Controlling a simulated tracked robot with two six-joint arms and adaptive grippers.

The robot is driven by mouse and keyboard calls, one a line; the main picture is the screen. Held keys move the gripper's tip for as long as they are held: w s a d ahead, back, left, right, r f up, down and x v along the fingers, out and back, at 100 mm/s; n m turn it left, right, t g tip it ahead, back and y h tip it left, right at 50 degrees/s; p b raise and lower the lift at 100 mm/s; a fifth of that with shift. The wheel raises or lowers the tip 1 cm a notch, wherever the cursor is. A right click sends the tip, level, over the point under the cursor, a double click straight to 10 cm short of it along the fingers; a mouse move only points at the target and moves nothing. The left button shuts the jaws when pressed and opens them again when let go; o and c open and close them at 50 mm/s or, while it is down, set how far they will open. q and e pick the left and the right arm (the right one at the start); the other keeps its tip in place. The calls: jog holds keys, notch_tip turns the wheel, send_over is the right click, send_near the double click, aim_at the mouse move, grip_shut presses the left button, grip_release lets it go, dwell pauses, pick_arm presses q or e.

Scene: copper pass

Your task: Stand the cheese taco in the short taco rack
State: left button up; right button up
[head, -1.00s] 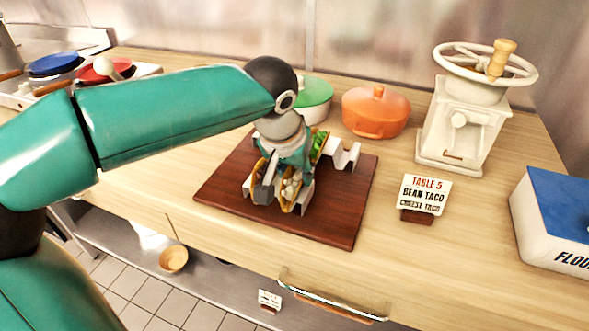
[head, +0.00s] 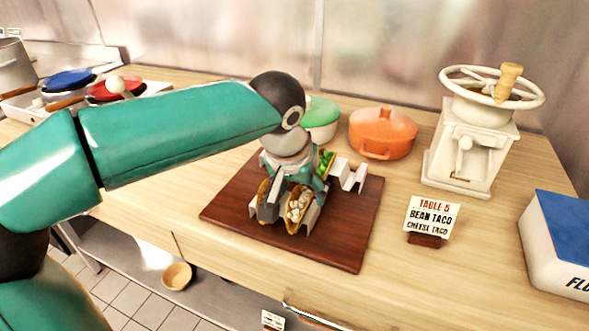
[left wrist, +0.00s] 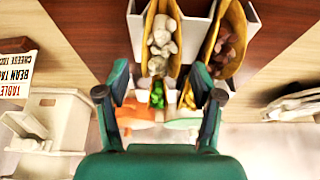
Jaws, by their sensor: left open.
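A taco with pale, chunky filling (head: 300,203) stands at the front of the wooden board, also in the left wrist view (left wrist: 163,45). Beside it a taco with dark red-brown filling (left wrist: 228,45) stands in the same white rack (left wrist: 252,22). Behind them are green filling (head: 325,161) and yellow filling (left wrist: 189,97), which may be the cheese taco's; its shell is mostly hidden. A white zigzag rack (head: 349,176) with empty room shows at the back right. My left gripper (head: 292,190) is open over the tacos, its fingers spread either side. My right gripper is out of view.
The board (head: 340,240) lies on the wooden counter. A green-lidded pot (head: 320,116) and an orange pot (head: 382,133) stand behind it. An order card (head: 432,217), a white grinder (head: 470,150) and a flour box (head: 560,240) stand to the right.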

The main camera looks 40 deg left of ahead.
pick_arm(q)
jog(key=a+v, duration=0.1)
jog(key=v, duration=0.9)
jog(key=shift+s+d+r, duration=0.2)
jog(key=shift+d, duration=0.3)
